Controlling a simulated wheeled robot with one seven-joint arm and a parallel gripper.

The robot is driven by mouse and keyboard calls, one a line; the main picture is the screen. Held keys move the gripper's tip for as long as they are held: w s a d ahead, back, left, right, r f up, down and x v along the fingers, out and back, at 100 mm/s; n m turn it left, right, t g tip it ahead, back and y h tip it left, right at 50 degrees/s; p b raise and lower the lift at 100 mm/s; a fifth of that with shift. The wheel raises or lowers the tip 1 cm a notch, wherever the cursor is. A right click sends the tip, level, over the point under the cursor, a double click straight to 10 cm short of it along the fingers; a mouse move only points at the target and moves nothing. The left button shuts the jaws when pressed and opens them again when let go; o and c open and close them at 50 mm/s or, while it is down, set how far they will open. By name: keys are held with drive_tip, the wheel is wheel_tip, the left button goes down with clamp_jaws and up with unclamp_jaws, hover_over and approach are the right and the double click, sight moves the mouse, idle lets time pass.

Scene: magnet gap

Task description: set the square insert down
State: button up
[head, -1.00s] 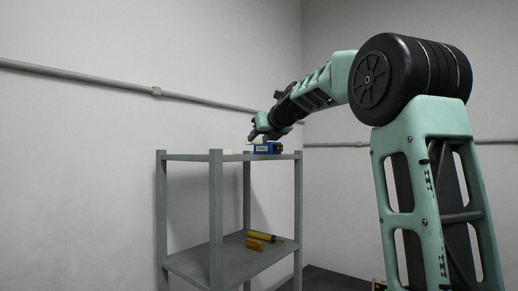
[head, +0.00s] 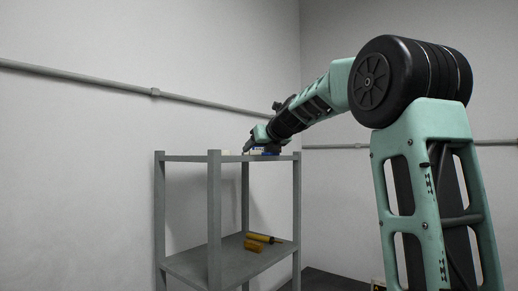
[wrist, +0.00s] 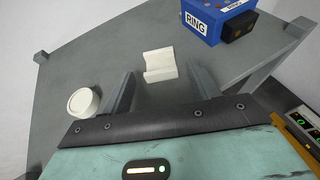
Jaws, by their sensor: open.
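A cream block with a shallow groove, which looks like the square insert (wrist: 160,65), lies on the grey top shelf (wrist: 90,65) in the wrist view. My gripper (wrist: 161,76) is open, with one finger on either side of the near end of the insert. Gaps show between both fingers and the insert. In the head view my gripper (head: 247,147) is low over the shelf top, and the insert cannot be made out clearly there.
A round white piece (wrist: 83,103) stands left of my gripper. A blue box marked RING (wrist: 213,20) with a black part stands beyond, at the right. Yellow-orange items (head: 256,243) lie on the lower shelf. Shelf posts rise at the corners.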

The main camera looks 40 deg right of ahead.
drive_tip(key=b+v, duration=0.2)
drive_tip(key=v, duration=1)
drive_tip(key=shift+b, duration=0.35)
